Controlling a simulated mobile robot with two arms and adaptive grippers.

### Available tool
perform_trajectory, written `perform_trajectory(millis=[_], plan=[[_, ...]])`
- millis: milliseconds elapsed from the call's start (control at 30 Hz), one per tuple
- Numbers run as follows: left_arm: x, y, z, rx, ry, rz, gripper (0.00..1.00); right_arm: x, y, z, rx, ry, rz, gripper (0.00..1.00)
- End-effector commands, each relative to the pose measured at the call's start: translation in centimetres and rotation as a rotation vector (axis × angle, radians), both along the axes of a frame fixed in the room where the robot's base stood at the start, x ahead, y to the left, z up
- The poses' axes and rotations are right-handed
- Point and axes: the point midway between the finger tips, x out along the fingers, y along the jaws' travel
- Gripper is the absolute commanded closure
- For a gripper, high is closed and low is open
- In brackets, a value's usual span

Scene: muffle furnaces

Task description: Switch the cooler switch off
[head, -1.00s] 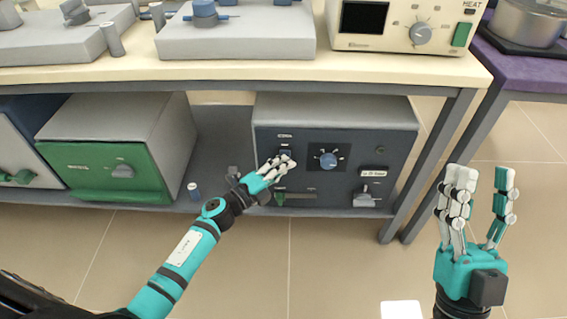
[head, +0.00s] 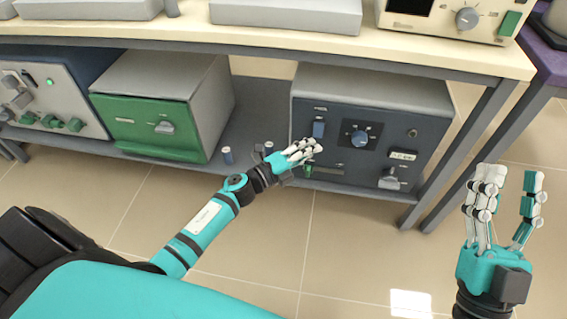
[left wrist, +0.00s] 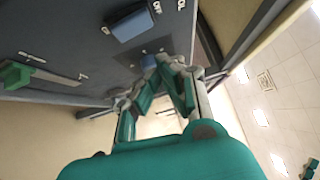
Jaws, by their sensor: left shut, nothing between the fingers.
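A dark blue-grey unit (head: 425,105) stands on the lower shelf. A blue switch (head: 319,129) is at the upper left of its front, under a small label too small to read; I cannot tell its on or off position. The switch also shows in the left wrist view (left wrist: 132,25). My left gripper (head: 308,149) is shut and empty, just below the switch in the head view and apart from it. In the left wrist view its fingers (left wrist: 166,64) lie before the blue dial, partly hiding it. My right gripper (head: 510,185) is open and empty at the right.
The front also has a blue dial (head: 360,139), a grey lever (head: 390,179) and a green handle (head: 308,171). The bench edge (head: 400,48) overhangs the shelf; a table leg (head: 455,150) stands at right.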

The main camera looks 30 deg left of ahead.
Motion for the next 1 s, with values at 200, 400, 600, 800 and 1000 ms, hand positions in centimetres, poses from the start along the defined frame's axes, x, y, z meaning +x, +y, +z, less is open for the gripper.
perform_trajectory(millis=[200, 400, 600, 800, 1000], plan=[[-2.8, 1.5, 0.4, 0.002, 0.003, -0.001, 1.0, 1.9, 0.2, -2.2, -0.049, 0.169, -0.009, 0.6], [-5.7, 3.1, 0.7, 0.002, 0.003, -0.001, 1.0, 3.3, 0.2, -4.7, -0.095, 0.332, -0.019, 0.6], [-7.1, 3.9, 0.8, 0.0, 0.0, -0.001, 1.0, 3.8, 0.1, -6.3, -0.118, 0.416, -0.023, 0.6], [-7.3, 4.1, 0.8, 0.001, 0.0, -0.001, 1.0, 3.8, 0.1, -6.5, -0.121, 0.427, -0.023, 0.6], [-7.3, 4.1, 0.8, 0.001, 0.0, -0.001, 1.0, 3.8, 0.1, -6.5, -0.121, 0.425, -0.023, 0.6]])
